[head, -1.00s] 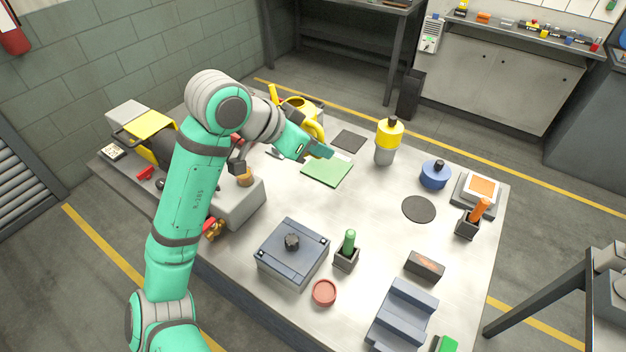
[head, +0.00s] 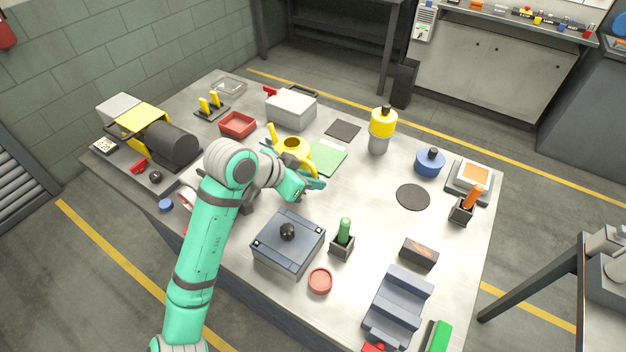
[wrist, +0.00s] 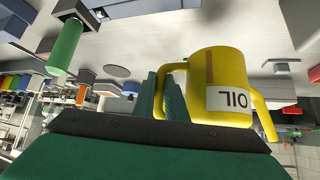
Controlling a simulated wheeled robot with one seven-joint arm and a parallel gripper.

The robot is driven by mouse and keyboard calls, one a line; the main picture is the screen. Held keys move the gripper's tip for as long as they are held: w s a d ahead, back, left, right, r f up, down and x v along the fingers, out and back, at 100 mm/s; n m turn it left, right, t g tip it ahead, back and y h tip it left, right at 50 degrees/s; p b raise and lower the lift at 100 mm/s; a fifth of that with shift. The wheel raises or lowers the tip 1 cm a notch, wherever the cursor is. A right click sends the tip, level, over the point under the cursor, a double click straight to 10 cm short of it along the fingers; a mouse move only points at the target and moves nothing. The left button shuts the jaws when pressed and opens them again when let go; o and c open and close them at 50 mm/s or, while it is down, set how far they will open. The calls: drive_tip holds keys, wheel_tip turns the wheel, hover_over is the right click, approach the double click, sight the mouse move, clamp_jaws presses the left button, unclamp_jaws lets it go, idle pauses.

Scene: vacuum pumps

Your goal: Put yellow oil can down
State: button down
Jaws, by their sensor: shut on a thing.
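The yellow oil can (head: 293,144) is left of the green mat (head: 328,158) in the head view, its spout pointing up and left. In the wrist view the can (wrist: 218,70) looks upside down, with its OIL label inverted and its handle at my fingers. My gripper (wrist: 166,98) is shut on that handle. In the head view my gripper (head: 311,184) is at the front right of the can, and my arm hides part of the area below it. I cannot tell whether the can's base touches the table.
A grey box (head: 291,109) and a red tray (head: 238,125) stand behind and left of the can. A dark square mat (head: 343,130) lies behind the green mat. A grey pump box (head: 288,243) stands in front. The table right of the green mat is clear up to a yellow-topped bottle (head: 382,130).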

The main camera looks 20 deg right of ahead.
drive_tip(key=shift+a, duration=0.1)
drive_tip(key=shift+s+f, duration=0.2)
drive_tip(key=shift+f, duration=1.6)
drive_tip(key=shift+a+f, duration=0.1)
drive_tip(key=shift+f, duration=0.55)
drive_tip(key=shift+f, duration=0.15)
drive_tip(key=shift+f, duration=0.6)
drive_tip(key=shift+w+f, duration=0.1)
drive_tip(key=shift+f, duration=0.2)
drive_tip(key=c, duration=1.7)
unclamp_jaws()
